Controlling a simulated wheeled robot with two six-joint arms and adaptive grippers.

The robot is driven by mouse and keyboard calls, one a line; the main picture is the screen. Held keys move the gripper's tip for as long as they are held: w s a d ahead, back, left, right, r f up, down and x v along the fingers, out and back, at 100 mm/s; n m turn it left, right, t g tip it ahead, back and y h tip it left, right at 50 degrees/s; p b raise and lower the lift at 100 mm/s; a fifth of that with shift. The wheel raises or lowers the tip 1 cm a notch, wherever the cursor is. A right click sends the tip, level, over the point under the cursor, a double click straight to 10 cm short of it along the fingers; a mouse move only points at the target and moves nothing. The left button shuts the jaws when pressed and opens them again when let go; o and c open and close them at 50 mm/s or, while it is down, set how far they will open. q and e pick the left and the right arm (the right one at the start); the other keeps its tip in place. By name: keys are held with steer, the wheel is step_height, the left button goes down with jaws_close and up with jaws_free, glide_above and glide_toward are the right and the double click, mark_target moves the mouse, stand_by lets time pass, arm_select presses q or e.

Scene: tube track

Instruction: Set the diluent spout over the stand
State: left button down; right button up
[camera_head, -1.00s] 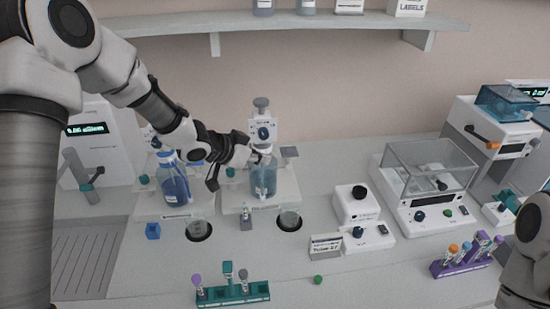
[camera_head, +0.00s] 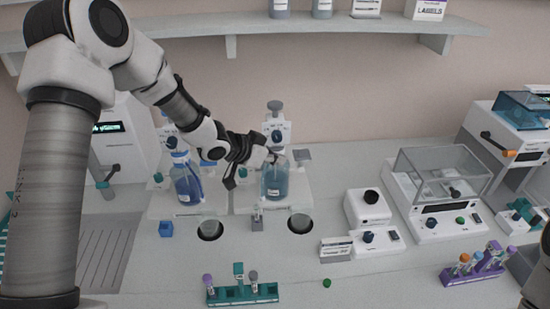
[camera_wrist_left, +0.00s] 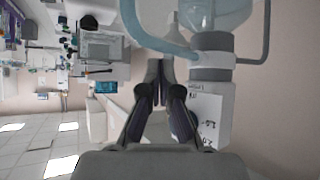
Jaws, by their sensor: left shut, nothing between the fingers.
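Two blue-liquid bottles with dispenser heads stand on white bases, a left bottle (camera_head: 187,183) and a right bottle (camera_head: 275,182). I cannot read which is the diluent. My left gripper (camera_head: 268,156) is at the neck of the right bottle, in front of its dispenser head (camera_head: 277,133). In the left wrist view the fingers (camera_wrist_left: 161,88) are shut and empty, beside a pale blue tube (camera_wrist_left: 142,35) and the bottle's grey collar (camera_wrist_left: 212,42). The spout's tip is hard to make out. A small grey stand with a tube (camera_head: 257,217) is in front of the right base. My right gripper is out of view.
The front middle is mostly clear.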

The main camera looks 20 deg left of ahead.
arm_select(q)
steer(key=v, duration=1.2)
steer(key=shift+a, duration=0.1)
